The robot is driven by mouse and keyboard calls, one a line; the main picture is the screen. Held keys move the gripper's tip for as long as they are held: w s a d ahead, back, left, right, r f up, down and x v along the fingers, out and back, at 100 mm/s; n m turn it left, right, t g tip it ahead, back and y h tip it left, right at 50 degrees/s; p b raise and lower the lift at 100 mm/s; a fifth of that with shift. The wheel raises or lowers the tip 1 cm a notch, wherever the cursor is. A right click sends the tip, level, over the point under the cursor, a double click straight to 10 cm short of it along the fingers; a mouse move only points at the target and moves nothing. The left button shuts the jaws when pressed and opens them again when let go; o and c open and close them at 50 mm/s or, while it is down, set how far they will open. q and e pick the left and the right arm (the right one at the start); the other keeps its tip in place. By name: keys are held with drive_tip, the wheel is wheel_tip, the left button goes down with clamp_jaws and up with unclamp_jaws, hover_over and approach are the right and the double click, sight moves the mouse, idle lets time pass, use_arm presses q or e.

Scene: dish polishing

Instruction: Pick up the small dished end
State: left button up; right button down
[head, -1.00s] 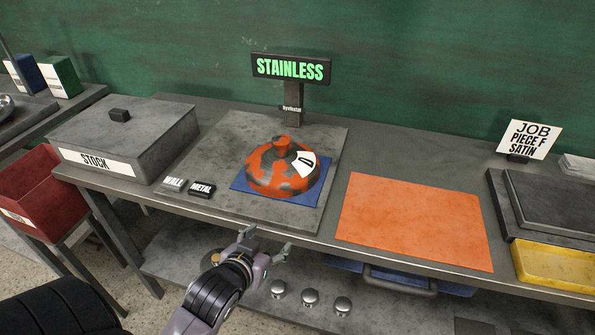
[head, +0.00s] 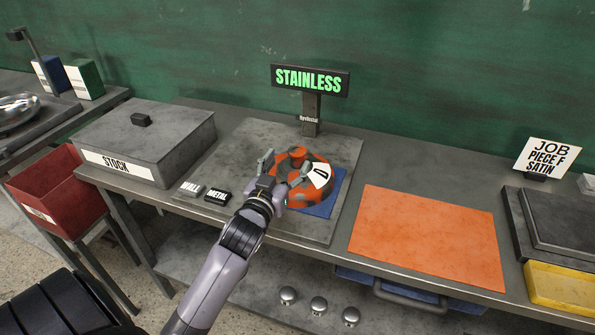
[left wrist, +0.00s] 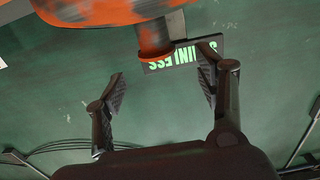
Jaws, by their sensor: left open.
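The dished end (head: 318,186) is a small orange and grey mottled dome with a knob on top and a white label marked "D". It sits on a blue mat (head: 335,199) on the grey plate under the "STAINLESS" sign. My left gripper (head: 284,168) is open in front of it and hides its near left side. In the left wrist view the dished end (left wrist: 100,10) shows at the top edge. Its knob lies near the open fingers (left wrist: 163,72), with nothing gripped. My right gripper is out of view.
The sign post (head: 311,112) stands close behind the dished end. WALL and METAL blocks (head: 216,196) lie left of it. A STOCK box (head: 150,143) stands further left, and a flat orange mat (head: 428,235) lies to the right. Small metal knobs (head: 318,305) show below the bench edge.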

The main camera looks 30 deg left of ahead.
sight(294, 157)
use_arm(q)
drive_tip(key=shift+f+p+x, duration=0.15)
drive_tip(key=shift+p+x, duration=0.05)
drive_tip(key=shift+x, duration=1)
drive_tip(key=shift+f+p+x, duration=0.2)
drive_tip(key=shift+p+x, duration=0.05)
drive_tip(key=shift+x, duration=0.9)
drive_tip(key=shift+f+p+x, duration=0.15)
drive_tip(key=shift+p+x, duration=0.05)
drive_tip(key=shift+x, duration=1)
drive_tip(key=shift+d, duration=0.15)
drive_tip(key=shift+c, duration=0.9)
clamp_jaws()
drive_tip(key=shift+r, duration=0.25)
